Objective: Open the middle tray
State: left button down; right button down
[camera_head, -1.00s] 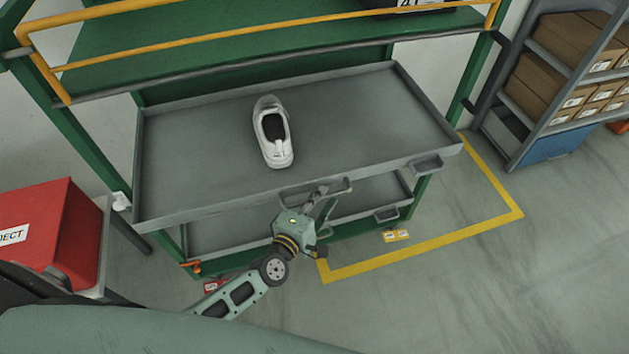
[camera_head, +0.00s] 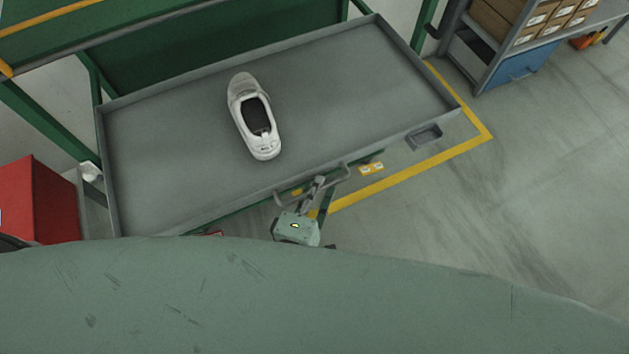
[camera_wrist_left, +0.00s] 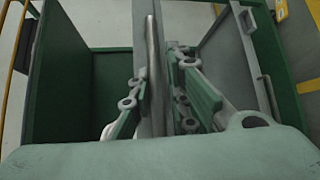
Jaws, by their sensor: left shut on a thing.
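The middle tray (camera_head: 180,180) is a wide grey tray, pulled well out from the green rack towards me. A white shoe (camera_head: 254,115) lies in it, left of the middle. The tray's front handle (camera_head: 340,177) is a grey bar on its front wall. My left gripper (camera_head: 318,183) is shut on this handle, near its middle. In the left wrist view, the gripper's fingers (camera_wrist_left: 160,88) close from both sides around a thin upright-looking bar next to the tray wall. My right gripper is not in view.
A label holder (camera_head: 425,137) sticks out at the tray's front right. A red bin (camera_head: 40,200) stands close on the left. A shelf with boxes (camera_head: 530,22) stands at the back right. The floor on the right (camera_head: 520,200) is clear, with a yellow line.

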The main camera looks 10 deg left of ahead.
pick_arm(q)
jog(key=shift+w+r, duration=0.2)
jog(key=shift+r, duration=0.25)
jog(key=c, duration=1.8)
grip_release()
jog(key=shift+s, duration=0.1)
jog(key=shift+s+f, duration=0.15)
jog(key=shift+f, duration=0.05)
jog(key=v, duration=1.2)
jog(key=shift+d, duration=0.1)
jog(key=shift+f, duration=0.15)
